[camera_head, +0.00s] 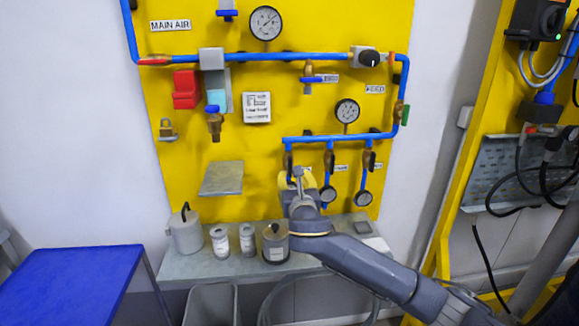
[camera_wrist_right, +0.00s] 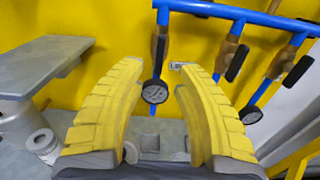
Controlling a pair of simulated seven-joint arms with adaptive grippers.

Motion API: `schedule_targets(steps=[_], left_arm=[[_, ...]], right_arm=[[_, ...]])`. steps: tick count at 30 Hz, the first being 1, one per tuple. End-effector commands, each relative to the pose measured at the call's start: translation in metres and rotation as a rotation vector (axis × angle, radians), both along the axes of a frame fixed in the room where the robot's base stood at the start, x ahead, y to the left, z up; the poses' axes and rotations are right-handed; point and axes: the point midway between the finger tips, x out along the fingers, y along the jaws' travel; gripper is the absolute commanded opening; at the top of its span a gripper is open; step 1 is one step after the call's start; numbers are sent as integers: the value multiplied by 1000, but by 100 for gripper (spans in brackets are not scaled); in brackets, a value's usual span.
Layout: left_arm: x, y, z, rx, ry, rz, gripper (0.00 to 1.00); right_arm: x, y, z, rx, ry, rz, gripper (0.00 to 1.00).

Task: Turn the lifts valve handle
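Three branch valves with black handles hang from the lower blue pipe on the yellow panel: the left valve handle (camera_head: 289,160), middle valve handle (camera_head: 329,160) and right valve handle (camera_head: 369,160). Their small labels are too small to read, so I cannot tell which is the lifts valve. My right gripper (camera_head: 298,180) is at the lower part of the left branch and hides its gauge in the head view. In the right wrist view my open yellow fingers (camera_wrist_right: 160,70) are wide apart, with the left valve's black handle (camera_wrist_right: 159,55) and gauge (camera_wrist_right: 154,92) showing between them. My left gripper is out of view.
A grey shelf plate (camera_head: 222,178) juts from the panel left of my right gripper. Below is a grey bench (camera_head: 205,268) with a lidded can (camera_head: 185,230), white tins (camera_head: 220,241) and a dark pot (camera_head: 275,245). A blue table (camera_head: 70,285) stands at the left.

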Motion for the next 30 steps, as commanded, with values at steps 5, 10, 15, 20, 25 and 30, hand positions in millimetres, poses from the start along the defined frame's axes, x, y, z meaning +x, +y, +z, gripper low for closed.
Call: schedule_targets(steps=[5, 10, 15, 20, 25, 30], left_arm=[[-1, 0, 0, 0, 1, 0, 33], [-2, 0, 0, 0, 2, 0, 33], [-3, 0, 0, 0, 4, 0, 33], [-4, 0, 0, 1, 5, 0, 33], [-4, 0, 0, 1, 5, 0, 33], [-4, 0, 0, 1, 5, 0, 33]], right_arm=[[32, 3, 1, -1, -1, -4, 34], [56, 7, 0, -1, 0, -3, 34], [74, 9, 0, 0, 0, -2, 34], [84, 11, 0, 1, -1, -1, 34], [89, 11, 0, 1, 0, -1, 34], [90, 12, 0, 1, 0, 0, 34]])
